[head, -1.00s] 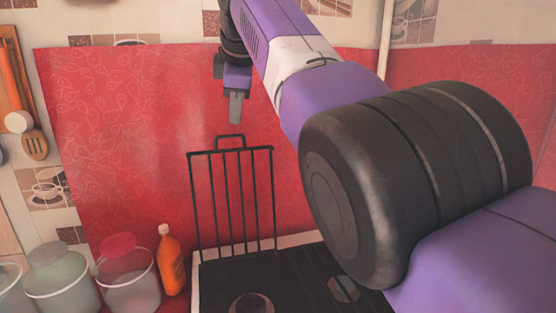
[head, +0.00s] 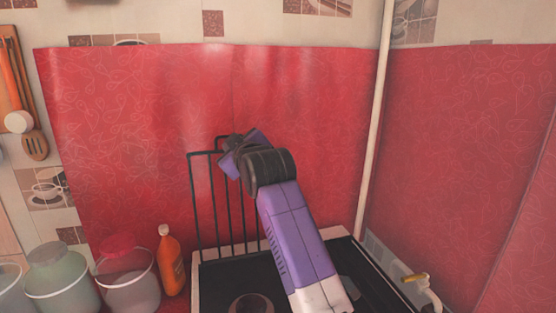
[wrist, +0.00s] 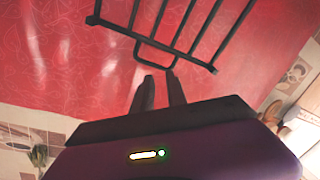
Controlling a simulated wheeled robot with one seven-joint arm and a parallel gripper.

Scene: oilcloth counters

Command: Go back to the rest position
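My arm reaches up over the stove in the head view. Its wrist end is in front of the upright black grate, and my gripper's fingers cannot be made out there. In the wrist view my gripper (wrist: 160,82) shows two dark fingers with a narrow gap between them. The grate (head: 193,205) also stands at the stove's back in the head view.
The black stove top (head: 225,275) lies under my arm. An orange bottle (head: 171,262) and lidded jars, one with a red lid (head: 127,282), stand to its left. Red oilcloth (head: 130,150) covers the wall. A pipe (head: 376,130) and a yellow valve (head: 415,278) are right.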

